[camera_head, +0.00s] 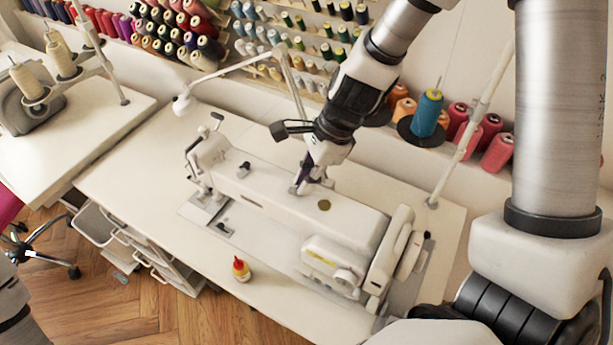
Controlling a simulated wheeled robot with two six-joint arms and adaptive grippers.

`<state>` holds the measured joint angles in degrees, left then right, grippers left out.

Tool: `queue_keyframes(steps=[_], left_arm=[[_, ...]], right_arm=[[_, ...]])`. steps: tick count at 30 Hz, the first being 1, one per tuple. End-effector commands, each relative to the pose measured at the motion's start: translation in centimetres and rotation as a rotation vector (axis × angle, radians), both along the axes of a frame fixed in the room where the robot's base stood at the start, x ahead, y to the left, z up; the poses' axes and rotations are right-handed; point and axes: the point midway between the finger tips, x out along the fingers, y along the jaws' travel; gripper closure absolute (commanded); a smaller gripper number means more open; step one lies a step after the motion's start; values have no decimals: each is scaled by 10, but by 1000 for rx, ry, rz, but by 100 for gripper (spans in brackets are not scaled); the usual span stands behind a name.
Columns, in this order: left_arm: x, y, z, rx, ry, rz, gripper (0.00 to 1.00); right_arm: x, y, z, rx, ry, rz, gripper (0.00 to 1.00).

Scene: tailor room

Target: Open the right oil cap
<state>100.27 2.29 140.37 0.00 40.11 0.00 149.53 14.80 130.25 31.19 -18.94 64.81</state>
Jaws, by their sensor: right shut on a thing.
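The white sewing machine (255,190) stands on the table, with its long arm running from upper left to lower right. My right gripper (302,186) reaches down from above onto the top of that arm. Its fingers are shut on the right oil cap, which they almost wholly hide; I cannot tell whether the cap is lifted. An olive round disc (324,206) lies on the machine top just right of the fingers. A small black fitting (243,168) stands on the top farther left. My left gripper is out of view.
A small oil bottle (241,268) with a red top stands at the table's front edge. A thin lamp arm (235,70) and a thread stand with a blue spool (427,112) are behind. Thread racks line the wall. The table's left part (130,180) is clear.

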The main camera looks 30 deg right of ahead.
Motion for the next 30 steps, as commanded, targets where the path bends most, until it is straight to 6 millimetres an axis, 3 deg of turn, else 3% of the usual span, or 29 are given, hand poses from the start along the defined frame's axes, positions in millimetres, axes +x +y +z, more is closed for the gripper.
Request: queue_keyframes(steps=[11,30], left_arm=[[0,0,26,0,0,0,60],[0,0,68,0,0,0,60]], right_arm=[[-2,0,-1,1,15,238,100],[2,3,-2,2,17,845,100]])
